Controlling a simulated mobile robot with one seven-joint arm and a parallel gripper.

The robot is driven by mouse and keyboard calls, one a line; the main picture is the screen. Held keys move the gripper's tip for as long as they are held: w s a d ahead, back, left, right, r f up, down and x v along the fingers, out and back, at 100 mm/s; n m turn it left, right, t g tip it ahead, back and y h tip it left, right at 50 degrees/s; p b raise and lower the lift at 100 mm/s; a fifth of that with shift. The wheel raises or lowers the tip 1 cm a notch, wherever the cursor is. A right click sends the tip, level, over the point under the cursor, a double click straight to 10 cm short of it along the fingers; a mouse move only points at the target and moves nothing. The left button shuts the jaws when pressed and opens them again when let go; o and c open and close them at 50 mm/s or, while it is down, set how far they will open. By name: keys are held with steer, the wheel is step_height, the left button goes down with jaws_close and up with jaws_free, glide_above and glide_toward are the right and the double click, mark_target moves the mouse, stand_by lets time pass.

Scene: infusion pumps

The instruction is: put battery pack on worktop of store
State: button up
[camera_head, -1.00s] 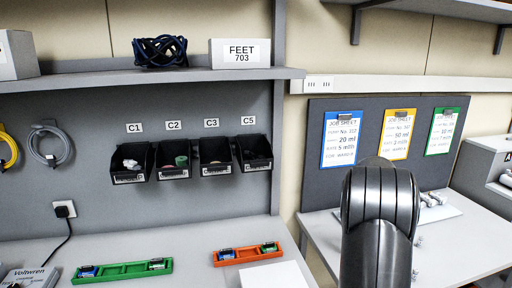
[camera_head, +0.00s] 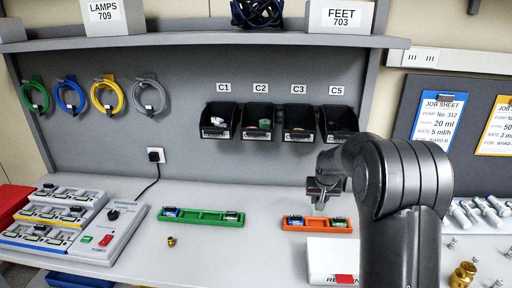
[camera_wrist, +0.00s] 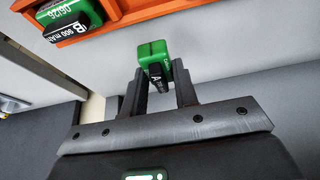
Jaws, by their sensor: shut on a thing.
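A small green and black battery pack (camera_wrist: 154,62) shows in the wrist view between the two fingers of my gripper (camera_wrist: 161,92). My gripper is shut on it, and its green end sticks out past the fingertips. In the head view my gripper (camera_head: 322,193) is above the worktop (camera_head: 265,225), over the orange tray (camera_head: 317,225). The held pack is too small to make out there. The orange tray also shows in the wrist view (camera_wrist: 130,14), with a green and black pack labelled B (camera_wrist: 75,15) lying in it.
A green tray (camera_head: 201,218) with packs lies left of the orange one. A white box (camera_head: 331,250) with a red patch stands in front. A grey charger unit (camera_head: 110,235) is at left. A small brass piece (camera_head: 171,242) lies between. Black bins (camera_head: 260,122) hang behind.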

steer(key=shift+d, duration=2)
steer(key=shift+d+r, duration=0.15)
steer(key=shift+d, duration=0.1)
steer(key=s+a+r+n+y, duration=0.1)
steer(key=s+a+r+n, duration=0.2)
steer(key=a, duration=0.6)
steer(key=s+a+r+n+y, duration=0.1)
steer(key=s+a+r+n, duration=0.1)
steer(key=s+a, duration=0.55)
steer(key=n+g+y, duration=0.1)
steer(key=n, duration=0.3)
glide_above(199, 251)
steer(key=d, duration=0.2)
steer(key=f, duration=0.2)
steer(key=s+f, duration=0.1)
steer(key=f, duration=0.1)
steer(key=shift+a+f, duration=0.1)
steer(key=shift+f, duration=0.1)
steer(key=shift+a+f, duration=0.35)
steer(key=shift+a, duration=0.1)
steer(key=shift+f, duration=1.9)
steer(key=shift+f, duration=0.15)
